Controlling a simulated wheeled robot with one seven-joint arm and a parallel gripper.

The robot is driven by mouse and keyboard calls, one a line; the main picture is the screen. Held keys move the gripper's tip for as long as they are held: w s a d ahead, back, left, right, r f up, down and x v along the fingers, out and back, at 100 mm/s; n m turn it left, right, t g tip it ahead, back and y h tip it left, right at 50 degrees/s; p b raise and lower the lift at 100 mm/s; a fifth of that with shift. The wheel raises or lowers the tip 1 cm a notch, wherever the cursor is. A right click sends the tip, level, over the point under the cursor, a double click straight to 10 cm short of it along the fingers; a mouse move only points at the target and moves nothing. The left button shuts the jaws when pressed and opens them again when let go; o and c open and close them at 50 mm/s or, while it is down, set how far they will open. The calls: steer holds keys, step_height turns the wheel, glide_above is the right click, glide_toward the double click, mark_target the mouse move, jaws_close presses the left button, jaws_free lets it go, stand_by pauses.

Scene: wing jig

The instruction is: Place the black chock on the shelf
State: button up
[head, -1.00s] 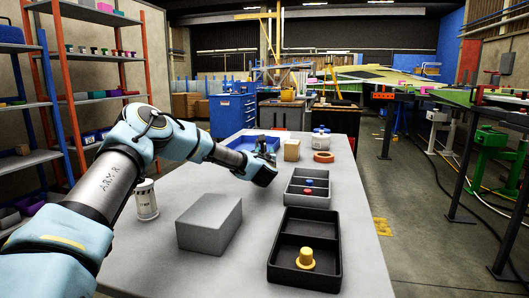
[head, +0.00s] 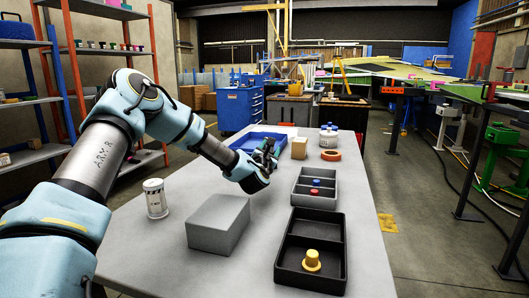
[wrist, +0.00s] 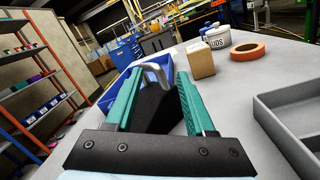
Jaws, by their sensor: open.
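My gripper (head: 266,150) is open above the far part of the grey table, near the blue tray. In the wrist view, its two teal fingers (wrist: 159,78) stand apart on either side of a dark wedge-shaped body, which looks like the black chock (wrist: 156,106). I cannot tell whether the fingers touch it. A pale grey curved piece (wrist: 156,70) shows at its far end. In the head view the chock is mostly hidden by my gripper. A shelf rack (head: 105,50) with orange posts stands at the left; it also shows in the wrist view (wrist: 35,70).
On the table (head: 160,245) are a blue tray (head: 243,141), a tan block (head: 299,148), an orange ring (head: 331,155), a grey divided bin (head: 300,195), a black divided bin (head: 333,262), a grey box (head: 216,226) and a white can (head: 156,198). The table's left front is bare.

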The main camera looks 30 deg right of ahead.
steer(key=w+a+r+m+g+h+p, duration=0.25)
steer(key=a+m+g+p, duration=0.45)
steer(key=m, duration=1.1)
steer(key=shift+y, duration=0.25)
steer(key=p+x, duration=0.2)
steer(key=x, duration=0.4)
steer(key=shift+f+p+x, duration=0.1)
steer(key=shift+p+x, duration=0.35)
steer(key=shift+x, duration=0.8)
steer(key=shift+f+p+x, duration=0.15)
steer(key=shift+p+x, duration=0.25)
steer(key=shift+x, duration=0.85)
steer(key=shift+w+a, duration=0.2)
steer(key=shift+c, duration=0.2)
jaws_close()
steer(key=shift+r, duration=0.2)
